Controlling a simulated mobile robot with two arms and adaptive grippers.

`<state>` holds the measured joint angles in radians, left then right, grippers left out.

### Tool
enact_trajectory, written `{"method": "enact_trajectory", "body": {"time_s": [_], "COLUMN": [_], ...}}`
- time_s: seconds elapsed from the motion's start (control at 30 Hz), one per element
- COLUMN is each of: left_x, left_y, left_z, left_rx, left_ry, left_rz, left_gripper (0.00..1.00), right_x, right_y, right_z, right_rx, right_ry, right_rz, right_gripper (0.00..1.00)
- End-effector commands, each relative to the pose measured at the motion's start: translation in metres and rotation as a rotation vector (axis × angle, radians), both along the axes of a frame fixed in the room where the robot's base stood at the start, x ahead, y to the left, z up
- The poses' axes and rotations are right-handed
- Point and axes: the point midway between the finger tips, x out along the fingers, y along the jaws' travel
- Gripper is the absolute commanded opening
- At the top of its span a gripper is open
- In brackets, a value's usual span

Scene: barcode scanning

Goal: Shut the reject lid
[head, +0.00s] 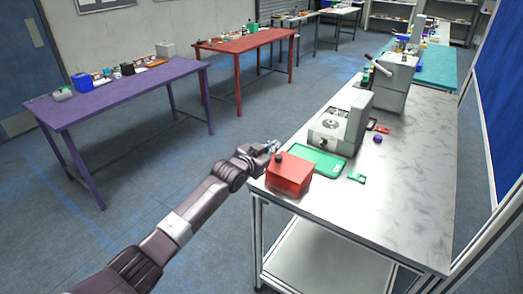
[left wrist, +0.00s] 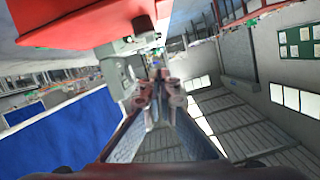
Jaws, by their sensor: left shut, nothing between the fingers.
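The red reject box (head: 290,175) stands at the near left corner of the pale worktable (head: 410,175). Its red top looks flat and level, with a small dark knob near its back left; I cannot tell for sure whether the lid is fully down. In the left wrist view the red box (left wrist: 85,25) fills the upper left. My left gripper (head: 272,146) is just behind and left of the box, by the table's left edge. Its fingers also show in the left wrist view (left wrist: 158,82), shut and empty. My right gripper is not in view.
A green tray (head: 318,160) lies behind the box, with a grey machine (head: 342,125) beyond it. A small green part (head: 357,177) and a purple piece (head: 378,139) lie to the right. A purple table (head: 125,90) stands left across open floor.

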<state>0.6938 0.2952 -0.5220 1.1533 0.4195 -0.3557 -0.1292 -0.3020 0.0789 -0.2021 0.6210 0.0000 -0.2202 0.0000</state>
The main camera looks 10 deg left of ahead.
Motion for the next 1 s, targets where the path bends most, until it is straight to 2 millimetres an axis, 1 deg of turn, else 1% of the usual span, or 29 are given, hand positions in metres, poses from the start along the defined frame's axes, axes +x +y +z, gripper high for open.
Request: {"method": "enact_trajectory", "body": {"time_s": [0.03, 0.5, 0.7, 0.77, 0.83, 0.87, 0.97, 1.0], "left_x": [-0.007, -0.064, -0.077, -0.079, -0.080, -0.082, -0.088, -0.093], "left_y": [0.002, 0.023, 0.028, 0.029, 0.032, 0.034, 0.044, 0.049], "left_z": [-0.003, 0.014, 0.019, 0.016, 0.003, -0.006, -0.057, -0.084], "left_rx": [0.000, 0.001, 0.001, 0.001, -0.001, -0.001, -0.004, -0.004], "left_ry": [0.001, -0.001, -0.001, 0.004, 0.021, 0.033, 0.099, 0.134], "left_rz": [-0.001, 0.001, 0.000, 0.002, 0.010, 0.016, 0.048, 0.064], "left_gripper": [0.00, 0.00, 0.00, 0.00, 0.00, 0.00, 0.00, 0.00], "right_x": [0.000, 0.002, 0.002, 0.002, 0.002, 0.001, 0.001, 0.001], "right_y": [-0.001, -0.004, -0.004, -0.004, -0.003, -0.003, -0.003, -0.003], "right_z": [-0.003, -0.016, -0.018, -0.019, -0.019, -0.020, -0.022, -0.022], "right_rx": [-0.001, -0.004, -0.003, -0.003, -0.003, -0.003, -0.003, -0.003], "right_ry": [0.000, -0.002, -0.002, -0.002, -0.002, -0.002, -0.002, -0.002], "right_rz": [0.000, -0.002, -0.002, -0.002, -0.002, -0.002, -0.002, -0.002], "right_gripper": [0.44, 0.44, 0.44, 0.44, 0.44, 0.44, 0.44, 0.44]}}
